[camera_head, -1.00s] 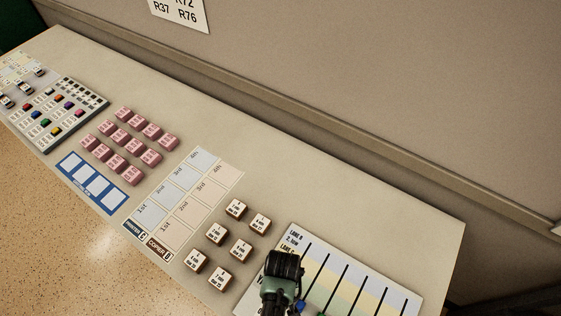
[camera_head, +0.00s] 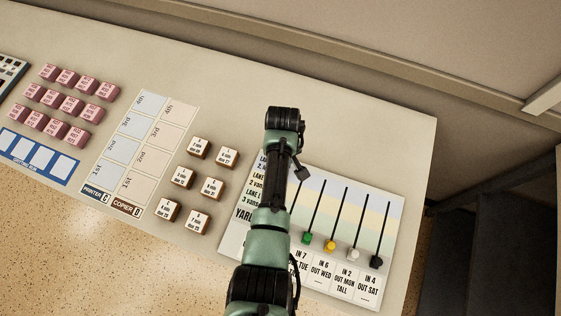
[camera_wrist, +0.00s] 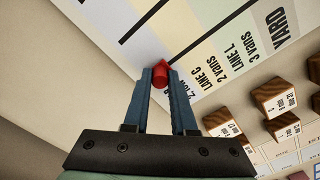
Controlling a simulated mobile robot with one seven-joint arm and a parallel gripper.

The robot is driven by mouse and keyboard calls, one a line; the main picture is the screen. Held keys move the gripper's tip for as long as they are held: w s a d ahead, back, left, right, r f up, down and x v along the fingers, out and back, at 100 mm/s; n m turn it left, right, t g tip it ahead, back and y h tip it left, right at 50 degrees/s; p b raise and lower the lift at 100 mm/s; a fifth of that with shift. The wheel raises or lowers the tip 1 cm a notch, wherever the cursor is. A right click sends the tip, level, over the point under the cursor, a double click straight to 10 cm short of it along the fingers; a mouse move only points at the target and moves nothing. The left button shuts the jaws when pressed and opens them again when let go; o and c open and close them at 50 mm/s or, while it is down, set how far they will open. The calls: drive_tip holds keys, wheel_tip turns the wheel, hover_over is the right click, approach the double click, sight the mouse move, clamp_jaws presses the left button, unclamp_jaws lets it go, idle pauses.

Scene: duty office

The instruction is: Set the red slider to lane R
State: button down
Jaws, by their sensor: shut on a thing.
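In the wrist view, the red slider (camera_wrist: 160,77) is between the fingertips of my gripper (camera_wrist: 161,71), which is shut on it. It sits at the far end of the lane board (camera_wrist: 222,47), beside the label "2, low". The lane name there is partly hidden by a finger. Labels for lane C and lane L follow towards the "YARD" end. In the head view, my arm crosses the left part of the board (camera_head: 398,212) and hides the red slider and the fingertips.
Green (camera_head: 307,238), yellow (camera_head: 330,245), white (camera_head: 353,254) and black (camera_head: 376,261) sliders stand at the yard end. Brown-sided blocks (camera_head: 183,177) lie left of the board. Pink blocks (camera_head: 60,104) lie farther left. The desk behind the board is clear; a wall rises beyond.

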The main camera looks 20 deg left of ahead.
drive_tip(key=shift+w+r, duration=0.15)
drive_tip(key=shift+w, duration=0.15)
drive_tip(key=c, duration=0.7)
unclamp_jaws()
wheel_tip(320, 180, up, 13)
drive_tip(key=shift+f, duration=0.1)
